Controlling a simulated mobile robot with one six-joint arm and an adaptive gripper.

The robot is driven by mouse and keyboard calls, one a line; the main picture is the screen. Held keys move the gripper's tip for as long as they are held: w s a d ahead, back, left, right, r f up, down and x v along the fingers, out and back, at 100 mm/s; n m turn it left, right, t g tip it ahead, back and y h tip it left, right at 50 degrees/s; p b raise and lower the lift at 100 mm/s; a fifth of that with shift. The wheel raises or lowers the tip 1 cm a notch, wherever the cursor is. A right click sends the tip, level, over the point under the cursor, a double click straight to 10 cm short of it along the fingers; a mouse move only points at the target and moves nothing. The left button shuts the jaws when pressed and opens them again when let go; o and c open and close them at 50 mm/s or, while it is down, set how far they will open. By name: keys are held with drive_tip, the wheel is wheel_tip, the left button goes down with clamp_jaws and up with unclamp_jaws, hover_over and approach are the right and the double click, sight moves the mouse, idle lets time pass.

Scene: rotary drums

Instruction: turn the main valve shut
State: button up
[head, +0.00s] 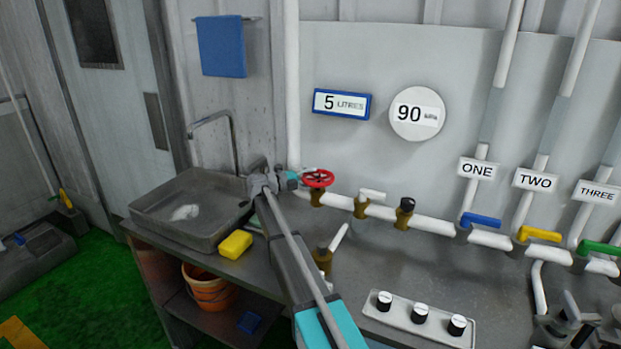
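A red handwheel valve (318,178), which looks like the main valve, sits on a brass body at the left end of the white horizontal pipe. My gripper (294,176) is just left of the wheel, at the end of my arm, which reaches up from the bottom of the head view. Its tip is close to the wheel's left rim. I cannot tell whether it touches the rim. The fingers are too small and partly hidden to show whether they are open or shut. The wheel's turned position cannot be read.
A grey sink (160,215) and yellow sponge (235,244) lie to the left. Along the pipe are a white-handled valve (371,195), a black-capped fitting (405,205), and blue (481,219), yellow (540,234) and green (601,248) levers. A knob panel (400,322) is in front.

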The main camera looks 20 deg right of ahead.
drive_tip(key=shift+a, duration=0.1)
drive_tip(key=a, duration=1.1)
drive_tip(key=shift+s+a, duration=0.2)
drive_tip(key=shift+a, duration=0.2)
drive_tip(key=s+d+n+t+y, duration=0.1)
drive_tip(key=s+n+t+y, duration=0.4)
drive_tip(key=s+n+t, duration=0.4)
drive_tip(key=s+t, duration=0.2)
drive_tip(key=t, duration=0.1)
drive_tip(key=shift+d+t+y, duration=0.25)
drive_tip(key=shift+t+y, duration=0.05)
drive_tip(key=shift+y, duration=0.1)
drive_tip(key=shift+w+d, duration=0.1)
drive_tip(key=shift+w, duration=0.05)
drive_tip(key=x, duration=1.3)
drive_tip(key=shift+w+d, duration=0.2)
drive_tip(key=shift+w, duration=0.05)
